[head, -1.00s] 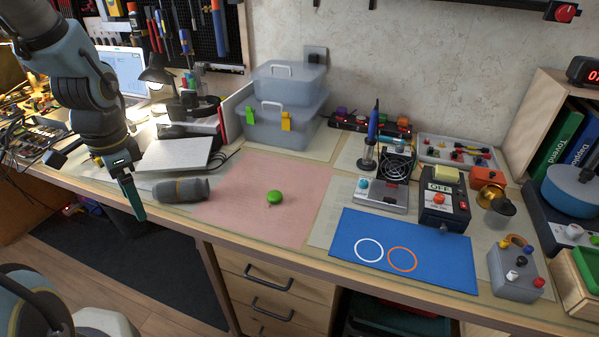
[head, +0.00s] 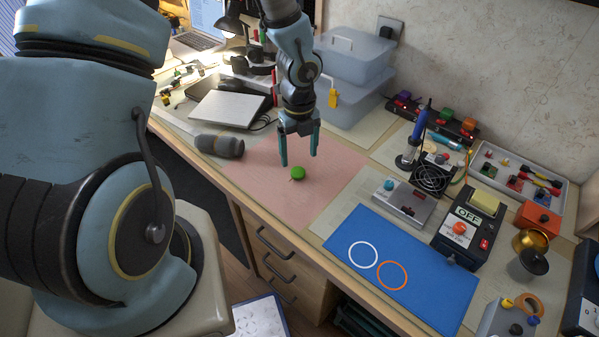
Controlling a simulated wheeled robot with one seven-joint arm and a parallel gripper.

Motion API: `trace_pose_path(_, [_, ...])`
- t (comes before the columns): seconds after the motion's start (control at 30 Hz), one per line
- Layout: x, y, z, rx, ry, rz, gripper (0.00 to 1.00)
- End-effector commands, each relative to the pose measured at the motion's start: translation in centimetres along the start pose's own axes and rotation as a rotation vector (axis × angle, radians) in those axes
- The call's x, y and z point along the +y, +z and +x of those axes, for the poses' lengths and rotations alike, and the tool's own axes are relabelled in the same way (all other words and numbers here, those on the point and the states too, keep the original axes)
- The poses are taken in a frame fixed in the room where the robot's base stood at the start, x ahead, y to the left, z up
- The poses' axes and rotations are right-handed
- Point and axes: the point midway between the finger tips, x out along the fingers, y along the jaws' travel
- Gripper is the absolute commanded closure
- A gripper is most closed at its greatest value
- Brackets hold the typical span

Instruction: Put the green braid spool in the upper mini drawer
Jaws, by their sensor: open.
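The green braid spool (head: 298,173) is a small round green thing on the pink mat (head: 335,167). My gripper (head: 299,158) points down with its two teal fingers apart. It is empty, and in the head view it appears just behind or above the spool; the exact height gap cannot be told. Under the desk's front edge is a stack of wooden drawers with dark handles. The top one, the upper drawer (head: 262,229), looks shut.
A grey cylinder-like bundle (head: 218,146) lies left of the pink mat. A blue mat (head: 400,275) with two rings lies to the right. Clear plastic boxes (head: 350,75) stand behind my gripper. A fan (head: 433,178) and a control box (head: 470,228) crowd the right side.

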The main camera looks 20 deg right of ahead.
Motion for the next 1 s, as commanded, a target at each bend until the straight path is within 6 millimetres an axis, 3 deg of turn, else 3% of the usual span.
trace_pose_path(0.4, [0.2,0.0,4.8,0.001,0.002,0.0,0.16])
trace_pose_path(0.7, [0.2,0.1,5.3,-0.001,0.0,-0.002,0.16])
trace_pose_path(1.0, [0.2,0.1,5.2,-0.001,0.0,-0.002,0.5])
